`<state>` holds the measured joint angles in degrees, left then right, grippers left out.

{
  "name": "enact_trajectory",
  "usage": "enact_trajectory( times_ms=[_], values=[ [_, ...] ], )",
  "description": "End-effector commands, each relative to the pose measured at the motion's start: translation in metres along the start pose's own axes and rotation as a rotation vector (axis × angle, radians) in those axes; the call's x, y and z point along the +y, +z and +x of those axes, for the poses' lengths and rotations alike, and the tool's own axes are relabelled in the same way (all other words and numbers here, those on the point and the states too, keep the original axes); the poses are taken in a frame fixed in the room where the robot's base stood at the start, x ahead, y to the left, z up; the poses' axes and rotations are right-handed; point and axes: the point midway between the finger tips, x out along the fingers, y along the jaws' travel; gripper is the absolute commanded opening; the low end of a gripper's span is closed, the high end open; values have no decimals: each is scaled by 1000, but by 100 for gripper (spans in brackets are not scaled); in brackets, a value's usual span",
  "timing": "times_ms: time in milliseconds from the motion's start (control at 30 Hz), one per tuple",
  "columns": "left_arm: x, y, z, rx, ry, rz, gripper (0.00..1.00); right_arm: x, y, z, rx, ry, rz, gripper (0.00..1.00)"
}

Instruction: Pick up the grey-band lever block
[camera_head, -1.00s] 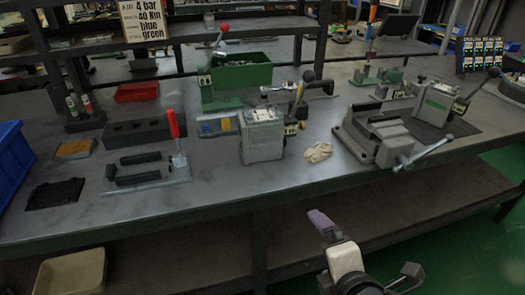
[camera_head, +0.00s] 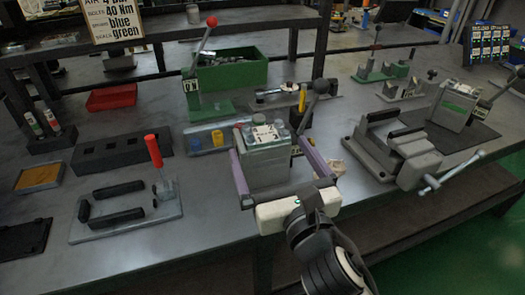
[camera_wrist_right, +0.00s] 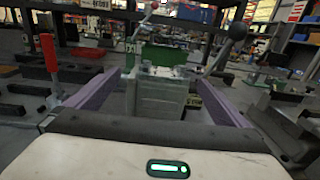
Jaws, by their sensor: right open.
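The grey lever block (camera_head: 264,166) stands upright on the metal bench, with a white label on top and a black-ball lever at its right side. It also shows in the right wrist view (camera_wrist_right: 156,98). My right gripper (camera_head: 268,147) is open, with one purple finger on each side of the block. In the right wrist view a gap shows beside the block on the right; contact on the left is hard to judge. The block's lower front is partly hidden by the gripper's palm. My left gripper is out of view.
A red-handled clamp fixture (camera_head: 128,212) lies to the left. A grey vise (camera_head: 400,152) and a green-labelled lever block (camera_head: 455,106) stand to the right. A green bin (camera_head: 232,70) is behind.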

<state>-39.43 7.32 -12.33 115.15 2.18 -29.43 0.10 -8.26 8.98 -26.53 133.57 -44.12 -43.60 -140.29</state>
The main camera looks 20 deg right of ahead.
Motion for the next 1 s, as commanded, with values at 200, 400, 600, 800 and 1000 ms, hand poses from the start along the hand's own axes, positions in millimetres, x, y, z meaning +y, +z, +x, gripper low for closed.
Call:
enact_trajectory(
  times_ms=[200, 400, 600, 800, 1000],
  values=[
    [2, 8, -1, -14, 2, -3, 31, 0, 0, 19, 0, -1, 3, 100],
    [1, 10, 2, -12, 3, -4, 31, -2, -4, 48, 0, -2, 4, 100],
    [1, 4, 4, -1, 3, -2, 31, -1, -4, 66, 1, 1, 3, 100],
    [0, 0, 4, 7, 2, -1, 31, -1, -4, 67, 2, 2, 2, 100],
    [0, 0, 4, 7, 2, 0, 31, -1, -4, 67, 2, 1, 2, 70]
  ],
)
